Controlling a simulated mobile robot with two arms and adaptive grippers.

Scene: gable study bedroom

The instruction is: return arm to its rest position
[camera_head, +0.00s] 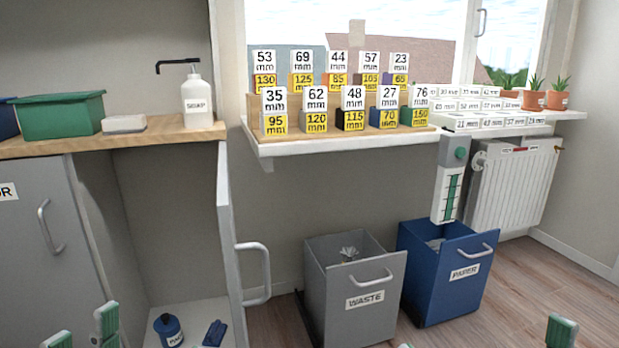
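My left gripper (82,330) shows at the bottom left edge as two green-tipped fingers with a gap between them. It looks open, with nothing seen between the tips. It appears in front of the open cupboard under the wooden counter. My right gripper (484,338) shows only at the bottom right edge. One green fingertip stands over the floor at the right, and a small tip barely shows below the blue bin. These tips are wide apart with only floor seen between them. Both palms and most of both arms are outside the picture.
An open cupboard door (226,250) with a handle juts out at centre left. A grey waste bin (350,320) and a blue paper bin (425,285) stand pulled out under the sill (330,146). A radiator (515,185) is at right. The floor (500,300) at right is clear.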

